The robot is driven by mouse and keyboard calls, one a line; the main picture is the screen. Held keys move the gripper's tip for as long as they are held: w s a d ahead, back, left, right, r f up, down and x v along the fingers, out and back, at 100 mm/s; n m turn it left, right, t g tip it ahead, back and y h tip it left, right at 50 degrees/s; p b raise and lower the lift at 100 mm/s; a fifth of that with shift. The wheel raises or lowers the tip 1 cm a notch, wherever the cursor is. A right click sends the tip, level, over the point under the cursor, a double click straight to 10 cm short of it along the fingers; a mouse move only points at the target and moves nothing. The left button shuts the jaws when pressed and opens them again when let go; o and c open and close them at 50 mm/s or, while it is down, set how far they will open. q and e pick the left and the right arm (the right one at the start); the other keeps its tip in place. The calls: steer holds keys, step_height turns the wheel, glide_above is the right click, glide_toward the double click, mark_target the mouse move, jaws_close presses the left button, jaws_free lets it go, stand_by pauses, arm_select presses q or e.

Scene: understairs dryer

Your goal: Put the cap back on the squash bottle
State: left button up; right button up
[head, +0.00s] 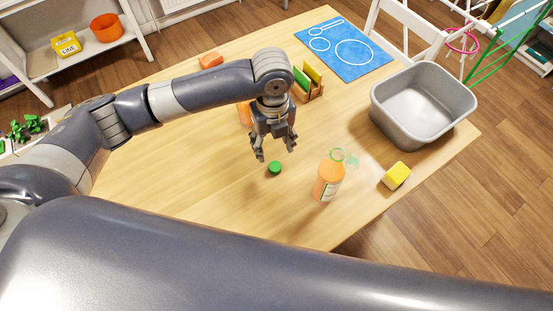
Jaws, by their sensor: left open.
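The squash bottle (328,176) stands upright on the wooden table, right of centre. It holds orange liquid, and its green-ringed neck is open at the top. The green cap (275,168) lies on the table to the left of the bottle. My left gripper (275,151) points down above and just behind the cap, with its fingers spread and nothing between them. I cannot tell exactly how high it is over the cap. My right gripper is not in view.
A yellow sponge (396,176) and a grey basin (424,103) are on the right of the table (190,190). A rack with coloured pieces (308,82) and an orange object (244,113) stand behind my left gripper. A blue mat (344,49) lies at the back. Table left of the cap is clear.

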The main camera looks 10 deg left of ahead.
arm_select(q)
glide_above(275, 166)
step_height(275, 166, down, 5)
steer(key=shift+a+f, duration=0.15)
steer(key=shift+f, duration=0.2)
steer(key=shift+f+p, duration=0.15)
steer(key=shift+p, duration=0.15)
step_height(275, 166, down, 4)
steer(key=shift+f+p, duration=0.25)
steer(key=shift+p, duration=0.3)
steer(key=shift+f, duration=0.2)
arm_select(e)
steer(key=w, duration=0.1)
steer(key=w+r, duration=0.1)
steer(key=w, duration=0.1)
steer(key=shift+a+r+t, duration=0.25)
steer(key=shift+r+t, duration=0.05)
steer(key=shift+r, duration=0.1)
